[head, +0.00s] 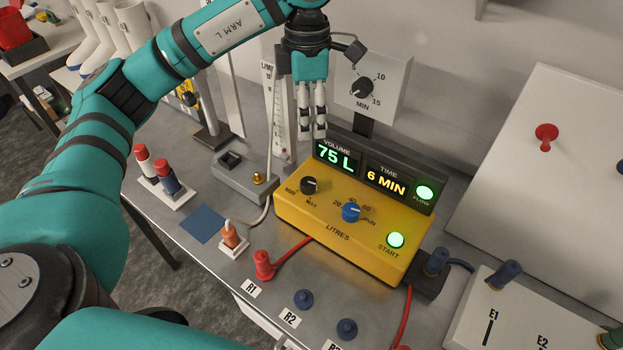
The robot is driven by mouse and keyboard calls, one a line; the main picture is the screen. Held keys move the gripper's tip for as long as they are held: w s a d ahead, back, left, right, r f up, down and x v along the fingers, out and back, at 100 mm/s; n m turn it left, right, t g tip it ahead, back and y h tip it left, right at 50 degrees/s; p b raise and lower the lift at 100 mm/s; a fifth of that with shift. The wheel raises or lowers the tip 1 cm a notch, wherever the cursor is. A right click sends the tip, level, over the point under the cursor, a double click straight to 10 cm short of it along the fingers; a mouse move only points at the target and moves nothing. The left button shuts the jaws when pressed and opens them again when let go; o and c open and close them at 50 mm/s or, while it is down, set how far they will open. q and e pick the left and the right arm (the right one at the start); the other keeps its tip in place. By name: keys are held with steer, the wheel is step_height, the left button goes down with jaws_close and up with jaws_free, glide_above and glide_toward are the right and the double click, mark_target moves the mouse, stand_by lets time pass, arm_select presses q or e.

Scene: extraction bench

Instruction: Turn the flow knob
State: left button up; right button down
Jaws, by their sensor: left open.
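The yellow control box (345,236) stands on the bench in the middle of the head view. A black knob (310,186) marked MIN and MAX is on its left part. A blue knob (351,212) above the word LITRES is to its right. The word FLOW stands only by a green light (424,192) on the display panel (348,166), which reads 75 L and 6 MIN. My left gripper (312,132) is open and empty, pointing down behind and above the black knob, apart from it. My right gripper is not in view.
A flow tube (279,115) stands left of my left gripper, and a timer dial (362,88) is on its right. Red and blue plugs (264,265) line the bench front. A white panel (549,185) fills the right side. A hose runs left of the box.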

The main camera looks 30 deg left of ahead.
arm_select(q)
glide_above(307, 182)
step_height(307, 182, down, 8)
steer(key=shift+s+d+r, duration=0.1)
step_height(307, 182, down, 7)
steer(key=shift+f+p, duration=0.2)
steer(key=shift+p, duration=0.45)
steer(key=shift+f, duration=0.7)
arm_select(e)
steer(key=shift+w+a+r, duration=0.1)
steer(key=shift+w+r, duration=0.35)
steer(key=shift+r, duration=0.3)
